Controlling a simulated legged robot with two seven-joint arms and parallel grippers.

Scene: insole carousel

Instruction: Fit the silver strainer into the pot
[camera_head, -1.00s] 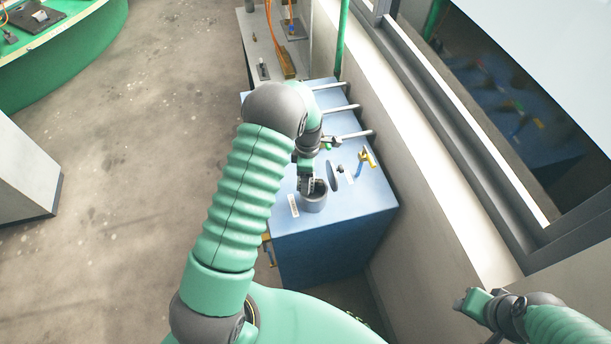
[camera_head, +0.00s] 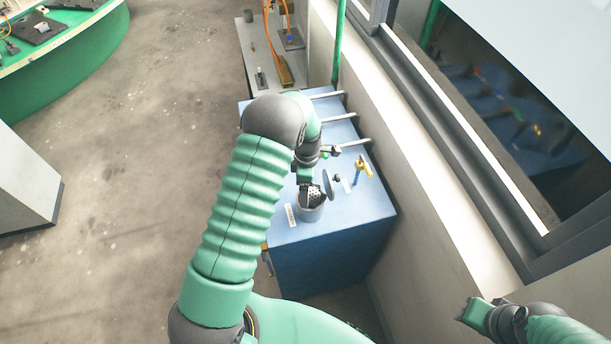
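The pot (camera_head: 311,213) is a small grey cylinder standing upright near the front of the blue workbench. The silver strainer (camera_head: 314,196), with dark holes, is at the pot's mouth and looks tilted, its upper part above the rim. My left gripper (camera_head: 304,186) is just above the pot, at the strainer's upper left. Its fingers are small and partly hidden by my arm, so whether it grips the strainer is unclear. My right gripper (camera_head: 468,311) is at the lower right, away from the bench and apparently empty; its finger gap cannot be made out.
A grey disc (camera_head: 327,185), perhaps a lid, stands on edge right of the pot. A yellow-and-blue item (camera_head: 361,168) lies beyond it. A white label (camera_head: 291,215) is left of the pot. The blue bench (camera_head: 345,212) is clear at its front right; a window wall borders it.

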